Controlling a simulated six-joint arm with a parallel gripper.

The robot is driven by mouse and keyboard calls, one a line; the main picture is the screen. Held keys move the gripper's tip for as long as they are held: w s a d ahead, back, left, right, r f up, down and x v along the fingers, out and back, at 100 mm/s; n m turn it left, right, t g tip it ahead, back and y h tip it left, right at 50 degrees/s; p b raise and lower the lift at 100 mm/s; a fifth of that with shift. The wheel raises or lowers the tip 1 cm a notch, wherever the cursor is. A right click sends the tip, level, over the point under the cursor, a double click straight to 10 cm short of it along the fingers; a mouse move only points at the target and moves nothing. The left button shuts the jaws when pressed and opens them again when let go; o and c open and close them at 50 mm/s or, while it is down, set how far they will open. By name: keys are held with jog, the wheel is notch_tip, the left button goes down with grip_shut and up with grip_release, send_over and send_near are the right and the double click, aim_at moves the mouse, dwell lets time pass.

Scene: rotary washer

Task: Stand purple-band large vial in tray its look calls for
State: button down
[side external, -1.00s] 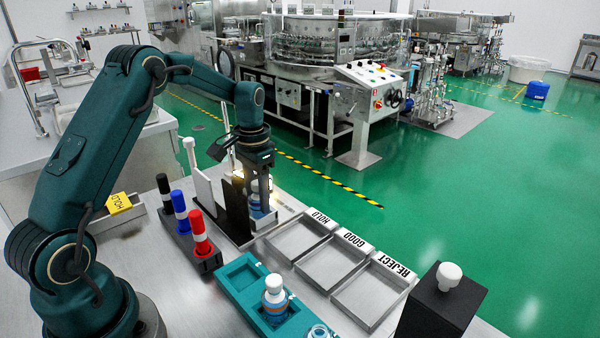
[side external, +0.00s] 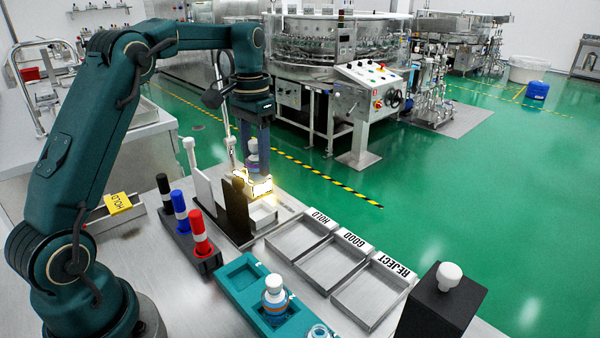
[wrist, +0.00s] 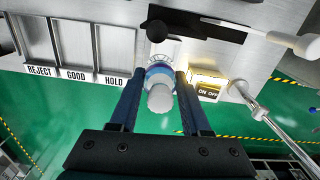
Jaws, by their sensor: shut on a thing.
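My gripper (side external: 256,165) is shut on a white-capped vial (side external: 253,148), held upright in the air above the inspection stand. In the wrist view, the vial (wrist: 160,88) is between my two fingers (wrist: 160,76), its white cap toward the camera and a bluish band below. Its purple band is hard to make out, and the fingers partly cover its body. Three shallow metal trays stand in a row, marked HOLD (side external: 274,240), GOOD (side external: 308,267) and REJECT (side external: 344,297); all look empty.
The inspection stand has a white panel (side external: 204,187), a black panel (side external: 236,208) and a lit lamp box (side external: 259,187). A teal rack (side external: 236,289) holds another white-capped vial (side external: 274,292). Markers (side external: 181,210) and a black block (side external: 440,305) stand nearby.

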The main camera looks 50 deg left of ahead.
jog(key=d, duration=0.8)
send_over(330, 265)
jog(key=shift+m, duration=0.4)
notch_tip(330, 265, down, 6)
jog(key=shift+f, duration=2.05)
jog(key=shift+f, duration=0.15)
jog(key=shift+c, duration=1.8)
grip_release()
